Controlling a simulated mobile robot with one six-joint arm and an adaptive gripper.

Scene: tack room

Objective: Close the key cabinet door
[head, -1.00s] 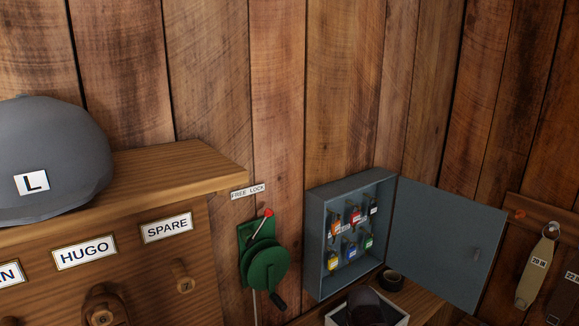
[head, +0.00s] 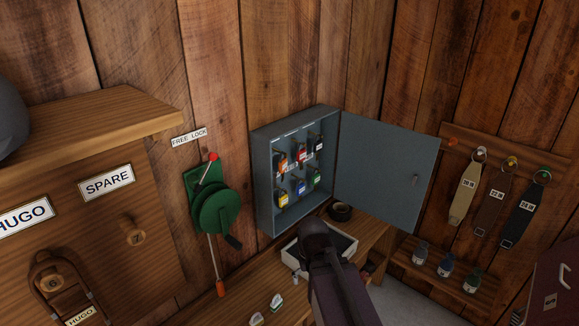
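The grey key cabinet (head: 264,185) is fixed to the plank wall above a wooden bench. Its door (head: 385,165) stands wide open, swung out to the right, with a small handle (head: 414,181) near its free edge. Several keys with coloured tags hang inside in two rows. A dark arm link of mine rises from the bottom of the head view, in front of the bench and below the door. My gripper cannot be made out in this view.
Labelled straps (head: 466,194) hang right of the door, above a small shelf (head: 449,272) holding several objects.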

